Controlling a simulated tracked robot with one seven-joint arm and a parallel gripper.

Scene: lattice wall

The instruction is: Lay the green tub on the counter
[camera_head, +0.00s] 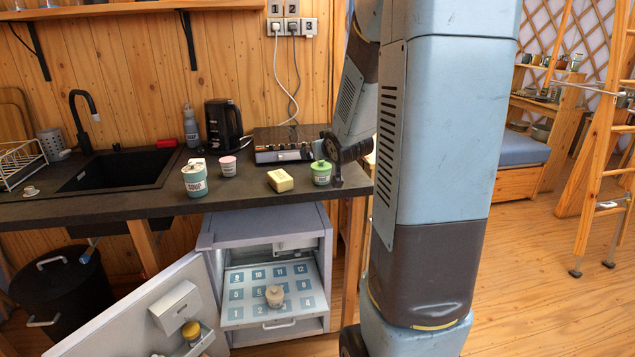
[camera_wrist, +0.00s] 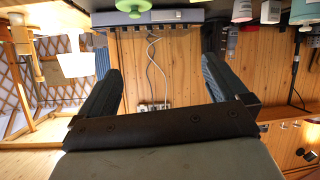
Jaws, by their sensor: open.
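The green tub (camera_head: 321,173), pale with a green lid, stands upright on the dark counter (camera_head: 120,205) near its right end. In the wrist view, which is upside down, its green part (camera_wrist: 133,6) shows at the top edge, beyond my fingers. My gripper (camera_head: 338,165) is just right of the tub in the head view, partly hidden by my arm. In the wrist view my gripper (camera_wrist: 162,66) has its two fingers wide apart with nothing between them. I cannot tell whether it touches the tub.
A butter-coloured block (camera_head: 280,181), a pink-lidded cup (camera_head: 228,166) and a soup canister (camera_head: 194,180) stand left of the tub. A hob (camera_head: 283,146) and kettle (camera_head: 223,125) are behind. Below, an open fridge (camera_head: 317,240) has a numbered shelf holding a jar (camera_head: 274,296).

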